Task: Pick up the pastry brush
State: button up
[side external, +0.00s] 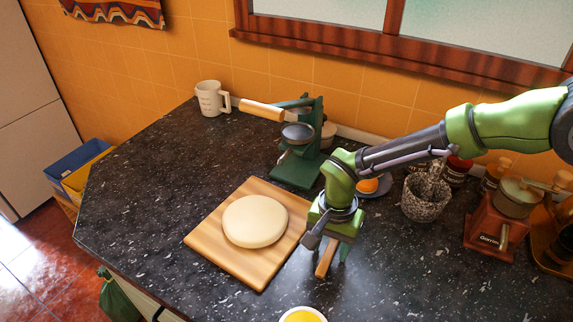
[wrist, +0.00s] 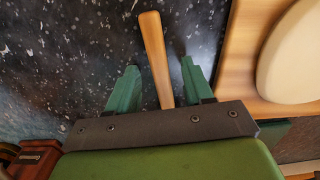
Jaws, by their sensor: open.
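The pastry brush shows as a light wooden handle (wrist: 153,50) in the wrist view, lying on the dark counter. Part of the handle (side external: 326,259) also shows below my gripper in the side view. Its bristle end is hidden. My gripper (wrist: 159,68) is open, with one green finger on each side of the handle and visible gaps between. In the side view my gripper (side external: 329,250) points down over the counter, just right of the cutting board. I cannot tell how far the fingertips are above the counter.
A wooden cutting board (side external: 208,238) with a round of dough (side external: 255,221) lies to the left. A speckled mortar (side external: 425,200) and a grinder (side external: 495,225) stand right. A yellow-filled bowl (side external: 303,316) is in front.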

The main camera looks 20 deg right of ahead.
jog(key=shift+f, duration=0.3)
grip_shut()
jog(key=shift+r, duration=0.1)
